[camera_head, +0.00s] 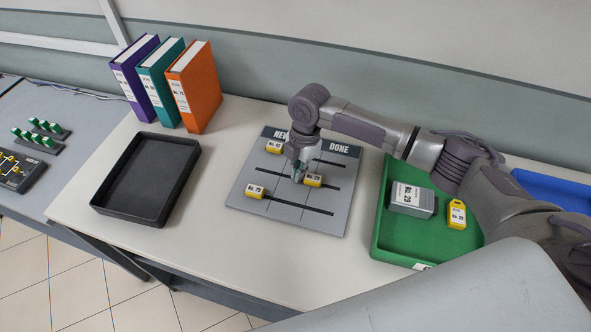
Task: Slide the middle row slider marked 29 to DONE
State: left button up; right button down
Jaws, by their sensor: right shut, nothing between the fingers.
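A grey board (235,200) lies flat on the table, with NEW at its top left, DONE at its top right and three dark slots. The yellow middle row slider (313,181) has a white label that seems to read No. 29. It sits partway along its slot, right of the NEW end. My right gripper (297,178) is shut and empty, fingers pointing down, just left of this slider; I cannot tell whether it touches. The top slider (273,147) and bottom slider (254,191) sit at the left of their slots. My left gripper is not in view.
A black empty tray (110,205) stands left of the board. Purple, teal and orange binders (198,95) stand behind it. A blue tray (550,188) lies farther right.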

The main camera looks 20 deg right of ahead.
jog(key=shift+s+d+p, duration=0.65)
jog(key=shift+d, duration=0.3)
jog(key=shift+a, duration=0.1)
jog(key=shift+w+a, duration=0.45)
jog(key=shift+a, duration=0.1)
notch_tip(320, 180, up, 8)
jog(key=p, duration=0.7)
jog(key=shift+s, duration=0.1)
dwell(0.3)
